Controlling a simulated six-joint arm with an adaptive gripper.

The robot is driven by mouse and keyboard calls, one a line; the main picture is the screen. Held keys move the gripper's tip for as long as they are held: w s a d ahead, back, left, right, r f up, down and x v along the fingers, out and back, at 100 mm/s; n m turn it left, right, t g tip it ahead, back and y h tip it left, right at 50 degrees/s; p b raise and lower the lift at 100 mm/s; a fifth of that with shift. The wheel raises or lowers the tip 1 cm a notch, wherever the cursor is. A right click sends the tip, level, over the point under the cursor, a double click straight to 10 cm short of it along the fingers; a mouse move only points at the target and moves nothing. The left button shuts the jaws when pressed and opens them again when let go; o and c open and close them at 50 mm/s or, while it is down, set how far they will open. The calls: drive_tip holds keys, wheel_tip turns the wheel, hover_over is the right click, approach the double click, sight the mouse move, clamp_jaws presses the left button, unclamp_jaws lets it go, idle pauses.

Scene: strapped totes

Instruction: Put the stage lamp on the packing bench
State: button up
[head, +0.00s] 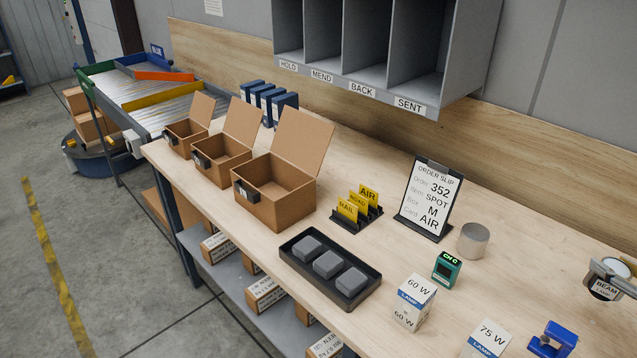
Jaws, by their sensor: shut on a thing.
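The stage lamp (603,291), a short dark round body with a white label reading "BEAM LAMP", is at the right edge of the head view, over the packing bench (520,262). My gripper (612,272) is shut on it from above and hides part of its top. The gripper is partly cut off by the picture's edge. I cannot tell whether the lamp's underside touches the bench top.
Near the lamp stand a blue holder (553,340), a 75 W box (487,340), a 60 W box (413,302), a green device (447,267), a grey cylinder (473,240) and an order slip (430,200). Open cartons (275,205) and a black tray (345,300) lie left.

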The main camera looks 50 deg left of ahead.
drive_tip(key=s+a+n+g+y, duration=0.1)
drive_tip(key=s+a, duration=0.2)
drive_tip(key=a, duration=1.3)
drive_tip(key=s+a+n+g+y, duration=0.1)
drive_tip(key=s+a, duration=0.3)
drive_tip(key=a, duration=1.1)
drive_tip(key=s+a+n+g+y, duration=0.1)
drive_tip(key=s+a, duration=0.3)
drive_tip(key=a, duration=1.2)
drive_tip(key=shift+a+r+n+g, duration=0.2)
drive_tip(key=shift+a+n+g, duration=0.15)
drive_tip(key=shift+n+g, duration=0.35)
drive_tip(key=shift+f, duration=0.1)
wheel_tip(320, 180, down, 6)
drive_tip(key=shift+f, duration=1.9)
drive_tip(key=shift+f, duration=0.1)
